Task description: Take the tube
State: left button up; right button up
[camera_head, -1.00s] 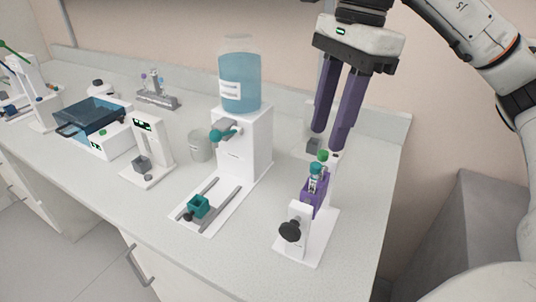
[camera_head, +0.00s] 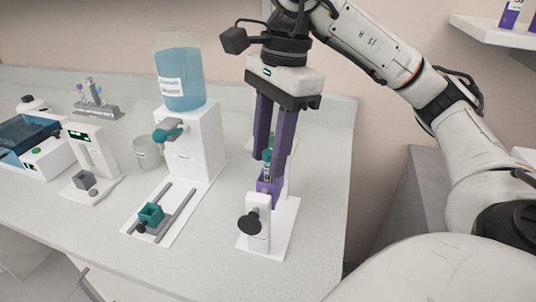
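The tube (camera_head: 267,169), with a teal cap, stands upright in a purple holder (camera_head: 266,188) on a white device with a black knob (camera_head: 249,224). My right gripper (camera_head: 274,166) points down over this device. Its two purple fingers are apart and reach down to the tube's height. The tube's cap shows between the fingers, partly covered by them. I cannot tell whether a finger touches the tube. My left gripper is not in view.
A dispenser with a blue bottle (camera_head: 181,80) stands to the left, with a teal block (camera_head: 151,215) on rails in front. A beaker (camera_head: 147,152), a small white instrument (camera_head: 88,150) and a tube rack (camera_head: 96,110) stand further left. A shelf (camera_head: 492,32) hangs at upper right.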

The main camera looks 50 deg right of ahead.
jog(key=shift+a+f, duration=0.1)
jog(key=shift+f, duration=0.7)
jog(key=c, duration=0.8)
jog(key=shift+r, duration=0.15)
jog(key=shift+r, duration=0.25)
notch_tip(320, 180, up, 8)
jog(key=p, duration=0.3)
jog(key=shift+f, duration=0.25)
jog(key=shift+r, duration=0.9)
